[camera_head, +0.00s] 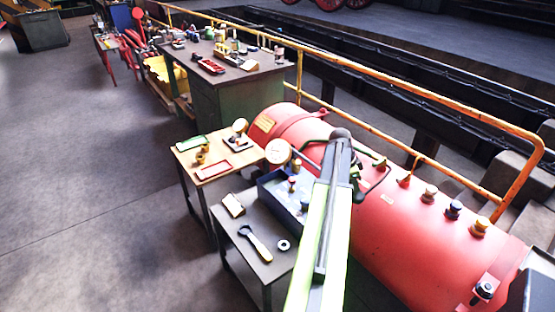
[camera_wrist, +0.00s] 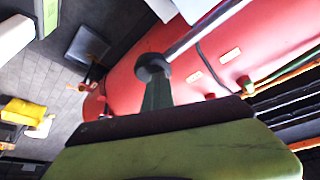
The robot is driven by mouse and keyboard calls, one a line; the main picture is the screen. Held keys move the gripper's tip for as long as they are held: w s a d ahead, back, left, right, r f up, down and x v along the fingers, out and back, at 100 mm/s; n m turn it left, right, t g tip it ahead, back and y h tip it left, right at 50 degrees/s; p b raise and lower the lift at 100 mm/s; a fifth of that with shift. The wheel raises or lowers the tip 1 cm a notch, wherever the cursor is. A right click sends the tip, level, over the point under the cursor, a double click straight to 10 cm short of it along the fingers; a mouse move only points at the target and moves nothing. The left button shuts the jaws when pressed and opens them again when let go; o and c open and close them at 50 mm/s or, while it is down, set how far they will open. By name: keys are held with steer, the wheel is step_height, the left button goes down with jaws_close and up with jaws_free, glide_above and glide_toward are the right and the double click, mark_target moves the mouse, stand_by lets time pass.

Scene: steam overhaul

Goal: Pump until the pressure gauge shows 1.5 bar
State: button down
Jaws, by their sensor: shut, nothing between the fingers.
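A round pale-faced pressure gauge (camera_head: 278,152) stands beside the red boiler in the head view; its needle is too small to read. A blue box, perhaps the pump's tank (camera_head: 272,193), stands on the grey table below it, partly hidden by my arm. A grey metal rod (camera_wrist: 208,28), which looks like the pump lever, crosses the top of the wrist view and ends at a dark round knob (camera_wrist: 152,67). My gripper (camera_wrist: 157,92) is shut and empty. Its fingertips are at the knob; whether they touch it I cannot tell. In the head view my arm hides much of this.
The red boiler (camera_head: 400,215) with several valves lies to the right, with a yellow railing (camera_head: 440,110) behind it. A small table holds a brush-like tool (camera_head: 255,243) and a ring (camera_head: 283,245). A wooden-topped table (camera_head: 207,175) stands beyond. The floor at left is clear.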

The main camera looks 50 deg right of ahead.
step_height(320, 180, down, 5)
steer(key=b, duration=0.4)
steer(key=shift+w+f+b, duration=0.15)
steer(key=shift+f+b, duration=0.05)
steer(key=shift+b, duration=0.1)
step_height(320, 180, up, 16)
steer(key=p, duration=1.6)
steer(key=shift+f, duration=0.15)
steer(key=shift+f+b, duration=0.95)
steer(key=shift+b, duration=0.1)
steer(key=shift+f, duration=0.1)
step_height(320, 180, down, 14)
steer(key=b, duration=1.4)
step_height(320, 180, up, 16)
steer(key=p, duration=1.6)
